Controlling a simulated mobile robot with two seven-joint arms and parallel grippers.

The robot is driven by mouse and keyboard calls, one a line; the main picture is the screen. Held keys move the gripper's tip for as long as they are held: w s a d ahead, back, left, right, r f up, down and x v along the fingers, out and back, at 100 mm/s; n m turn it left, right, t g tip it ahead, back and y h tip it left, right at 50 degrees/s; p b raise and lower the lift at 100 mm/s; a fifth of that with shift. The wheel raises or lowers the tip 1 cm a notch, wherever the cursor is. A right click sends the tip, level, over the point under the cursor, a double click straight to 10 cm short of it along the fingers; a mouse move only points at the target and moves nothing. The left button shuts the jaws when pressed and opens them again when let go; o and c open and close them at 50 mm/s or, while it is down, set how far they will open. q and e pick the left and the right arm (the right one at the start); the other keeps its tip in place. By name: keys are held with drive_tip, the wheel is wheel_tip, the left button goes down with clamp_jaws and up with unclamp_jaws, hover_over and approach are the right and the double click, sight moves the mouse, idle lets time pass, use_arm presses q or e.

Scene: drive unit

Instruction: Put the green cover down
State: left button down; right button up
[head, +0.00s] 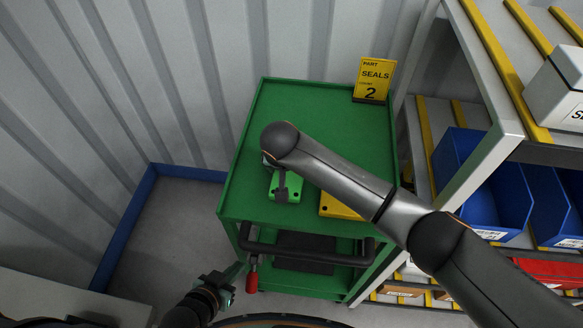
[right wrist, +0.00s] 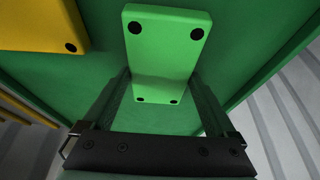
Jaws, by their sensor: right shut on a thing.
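The light-green cover (head: 293,188), a flat block with dark corner holes, is over the green cart top (head: 300,115) near its front. It also shows in the right wrist view (right wrist: 163,50), between the fingers. My right gripper (head: 281,187) is shut on it from above; in the right wrist view the fingers (right wrist: 163,105) stand on both its sides. I cannot tell whether its underside touches the cart top. My left gripper (head: 238,272) is low in front of the cart, beside a red-handled tool (head: 252,281); its jaws are too small to read.
A yellow cover (head: 338,207) lies to the right on the cart, partly behind my right arm. A yellow "Seals 2" sign (head: 374,80) stands at the back right corner. A shelf with blue bins (head: 465,165) is on the right. The cart's back left is clear.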

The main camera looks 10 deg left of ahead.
drive_tip(key=shift+w+d+f, duration=0.1)
drive_tip(key=shift+d+f, duration=0.05)
drive_tip(key=o, duration=1.4)
